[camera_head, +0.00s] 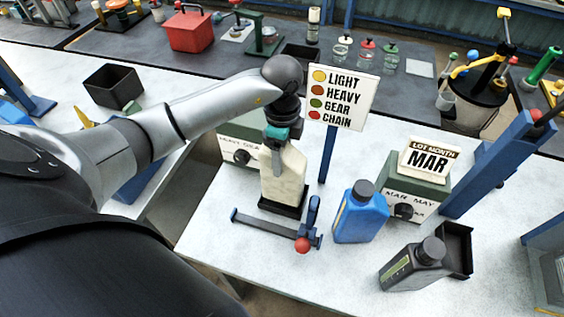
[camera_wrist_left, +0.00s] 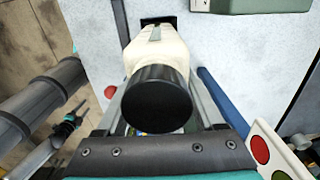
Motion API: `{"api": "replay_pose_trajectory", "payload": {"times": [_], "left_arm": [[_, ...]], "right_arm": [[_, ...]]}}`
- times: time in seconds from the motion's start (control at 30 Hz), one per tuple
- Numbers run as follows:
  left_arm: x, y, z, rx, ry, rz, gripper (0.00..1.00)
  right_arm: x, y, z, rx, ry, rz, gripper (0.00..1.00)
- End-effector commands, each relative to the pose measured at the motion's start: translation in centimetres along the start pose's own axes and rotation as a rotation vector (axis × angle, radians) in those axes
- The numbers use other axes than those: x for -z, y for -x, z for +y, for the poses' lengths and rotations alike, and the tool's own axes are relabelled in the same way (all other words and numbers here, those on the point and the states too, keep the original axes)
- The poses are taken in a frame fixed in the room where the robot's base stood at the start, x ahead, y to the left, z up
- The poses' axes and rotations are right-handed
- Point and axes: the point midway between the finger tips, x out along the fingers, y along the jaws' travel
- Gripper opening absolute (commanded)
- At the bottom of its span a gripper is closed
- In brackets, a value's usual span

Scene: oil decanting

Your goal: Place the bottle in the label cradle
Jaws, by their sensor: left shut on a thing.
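My left gripper (camera_head: 281,135) is shut on a cream bottle (camera_head: 283,172), holding it upright near its top. In the left wrist view the bottle (camera_wrist_left: 155,55) shows its black cap (camera_wrist_left: 158,100) toward the camera. The bottle's foot is at a black cradle-like base (camera_head: 284,208) on the white table; I cannot tell whether it is fully seated. A blue bar (camera_head: 262,224) and a red-knobbed lever (camera_head: 303,245) lie just in front. What looks like my right gripper (camera_wrist_left: 70,123) shows small and dark in the left wrist view; its opening is unclear.
A blue bottle (camera_head: 360,215) and a dark grey bottle (camera_head: 415,266) stand to the right, the latter beside a black tray (camera_head: 458,240). A green month box (camera_head: 413,190) is at the right.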

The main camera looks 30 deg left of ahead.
Motion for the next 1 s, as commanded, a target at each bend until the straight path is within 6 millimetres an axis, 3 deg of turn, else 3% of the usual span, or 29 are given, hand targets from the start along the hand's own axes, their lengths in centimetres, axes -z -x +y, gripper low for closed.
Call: {"api": "replay_pose_trajectory", "payload": {"times": [0.23,0.67,0.7,0.93,1.0], "left_arm": [[0.0,-2.7,-0.1,0.003,0.001,0.002,0.00],[0.0,-3.2,-0.1,0.003,0.000,0.002,0.00],[0.0,-3.4,0.1,-0.002,0.000,0.000,0.72],[0.0,-3.3,0.1,-0.002,0.000,0.000,0.98],[0.0,-3.3,0.1,-0.002,0.000,0.000,1.00]], "right_arm": [[0.0,0.0,0.0,0.000,0.000,0.000,0.58],[-0.1,-0.2,0.0,0.000,0.000,0.000,0.58],[-0.1,-0.2,0.0,0.000,0.000,0.000,0.58],[-0.1,-0.2,0.0,0.000,-0.001,-0.001,0.58],[-0.1,-0.2,0.0,0.000,-0.001,-0.001,0.58]]}}
